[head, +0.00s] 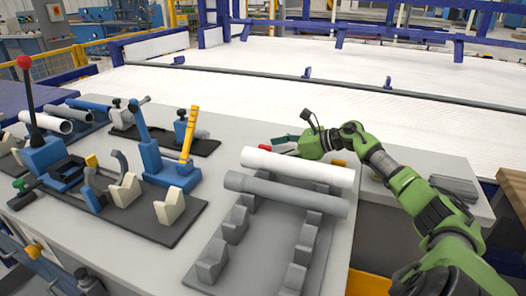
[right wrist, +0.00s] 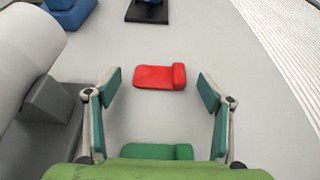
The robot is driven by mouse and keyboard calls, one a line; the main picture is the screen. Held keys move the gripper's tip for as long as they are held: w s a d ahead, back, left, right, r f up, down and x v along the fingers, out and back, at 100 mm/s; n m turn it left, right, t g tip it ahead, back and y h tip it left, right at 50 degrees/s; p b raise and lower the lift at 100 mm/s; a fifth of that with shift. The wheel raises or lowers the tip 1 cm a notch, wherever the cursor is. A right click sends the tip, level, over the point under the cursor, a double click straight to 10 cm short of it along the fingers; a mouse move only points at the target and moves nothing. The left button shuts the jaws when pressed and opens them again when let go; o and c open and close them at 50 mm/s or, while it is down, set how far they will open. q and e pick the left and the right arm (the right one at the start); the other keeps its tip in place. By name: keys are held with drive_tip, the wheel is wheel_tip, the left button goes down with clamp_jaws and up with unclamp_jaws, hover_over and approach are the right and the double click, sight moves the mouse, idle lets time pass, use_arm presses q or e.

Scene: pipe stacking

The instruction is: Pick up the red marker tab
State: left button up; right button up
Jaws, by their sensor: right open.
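The red marker tab (right wrist: 156,77) lies flat on the grey bench top in the right wrist view, with a raised lip at its right end. My right gripper (right wrist: 160,84) is open and empty. Its two teal finger pads appear to either side of the tab, with clear space between each pad and the tab. I cannot tell the height of the fingers above the bench. In the head view my right gripper (head: 282,143) is beyond the white pipe, and the tab is mostly hidden there. My left gripper is not in view.
A green tab (right wrist: 155,152) lies nearer the wrist. A white pipe (head: 298,168) and a grey pipe (head: 285,193) rest on a grey rack (head: 210,262) close by. Blue clamp fixtures (head: 165,170) stand at left. Bare bench surrounds the red tab.

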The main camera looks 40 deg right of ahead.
drive_tip(key=shift+w+a+f, duration=0.1)
drive_tip(key=shift+w+a, duration=0.1)
drive_tip(key=shift+w, duration=0.15)
drive_tip(key=shift+w+f, duration=0.1)
drive_tip(key=shift+w, duration=0.05)
drive_tip(key=shift+c, duration=0.5)
drive_tip(key=c, duration=0.9)
